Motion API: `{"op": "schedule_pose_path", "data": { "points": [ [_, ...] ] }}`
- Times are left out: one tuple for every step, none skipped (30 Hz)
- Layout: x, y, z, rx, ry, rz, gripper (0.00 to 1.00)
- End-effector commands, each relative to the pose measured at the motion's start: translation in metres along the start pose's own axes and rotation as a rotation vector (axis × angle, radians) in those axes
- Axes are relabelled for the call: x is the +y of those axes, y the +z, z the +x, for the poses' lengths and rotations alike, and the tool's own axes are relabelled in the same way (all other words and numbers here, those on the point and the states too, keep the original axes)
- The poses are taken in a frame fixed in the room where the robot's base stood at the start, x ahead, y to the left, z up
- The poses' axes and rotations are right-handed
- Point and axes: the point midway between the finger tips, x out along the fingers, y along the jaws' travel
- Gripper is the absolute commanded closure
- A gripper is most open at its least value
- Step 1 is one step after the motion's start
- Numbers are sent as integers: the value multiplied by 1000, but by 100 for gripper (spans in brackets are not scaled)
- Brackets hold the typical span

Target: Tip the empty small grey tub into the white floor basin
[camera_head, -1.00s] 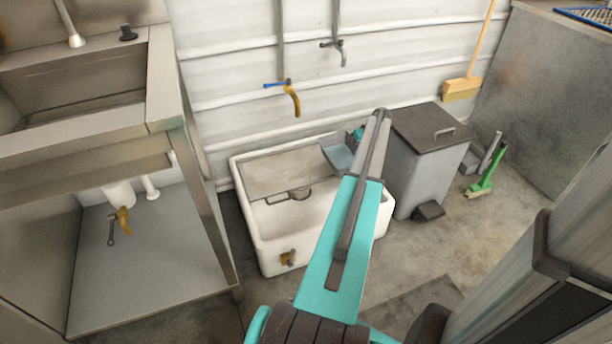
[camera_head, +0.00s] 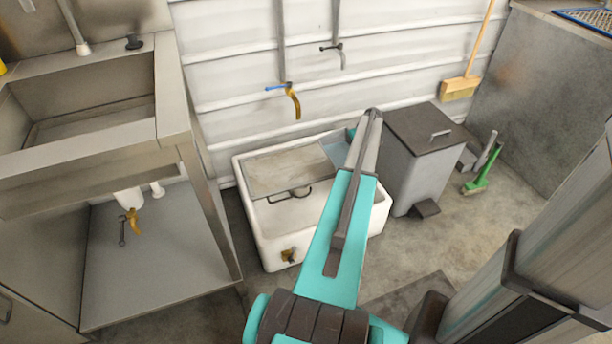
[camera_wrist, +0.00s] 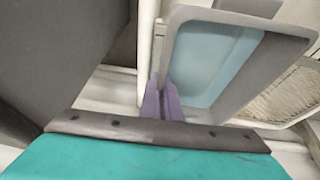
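The small grey tub (camera_wrist: 187,45) fills the upper middle of the wrist view. Its pale blue interior faces the camera and looks empty. My gripper (camera_wrist: 161,102) has its purple fingers close together at the tub's near left corner, and they appear shut on its wall. In the head view the tub (camera_head: 337,152) shows as a pale blue patch, mostly hidden behind my arm, over the back right of the white floor basin (camera_head: 275,245). Its exact tilt cannot be told. My fingertips are hidden in the head view.
A flat metal panel (camera_head: 290,172) with a handle lies across the back left of the basin. A grey lidded bin (camera_head: 408,180) stands close at the basin's right. A metal sink unit (camera_head: 172,90) stands at the left. A brass tap (camera_head: 293,100) hangs above the basin.

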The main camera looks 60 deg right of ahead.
Motion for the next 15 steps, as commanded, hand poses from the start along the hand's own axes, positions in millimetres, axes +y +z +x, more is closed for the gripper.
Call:
{"op": "schedule_pose_path", "data": {
  "points": [
    [-2, -1, -3, 5, 20, -8, 100],
    [-2, -2, -5, 4, 32, -13, 100],
    [-2, -2, -7, 4, 47, -19, 100],
    [-2, -3, -8, 4, 59, -24, 100],
    [-2, -4, -10, 5, 72, -29, 100],
    [-2, -5, -12, 5, 87, -36, 100],
    [-3, -5, -12, 4, 101, -42, 100],
    [-3, -5, -14, 5, 113, -47, 100],
    [-3, -6, -16, 5, 132, -54, 100],
    [-4, -7, -18, 6, 145, -59, 100],
    [-4, -7, -19, 5, 158, -65, 100],
    [-4, -8, -20, 5, 175, -72, 100],
    [-5, -8, -21, 5, 189, -77, 100],
    [-6, -9, -23, 6, 202, -83, 100],
    [-6, -9, -24, 5, 219, -91, 100]
  ]
}}
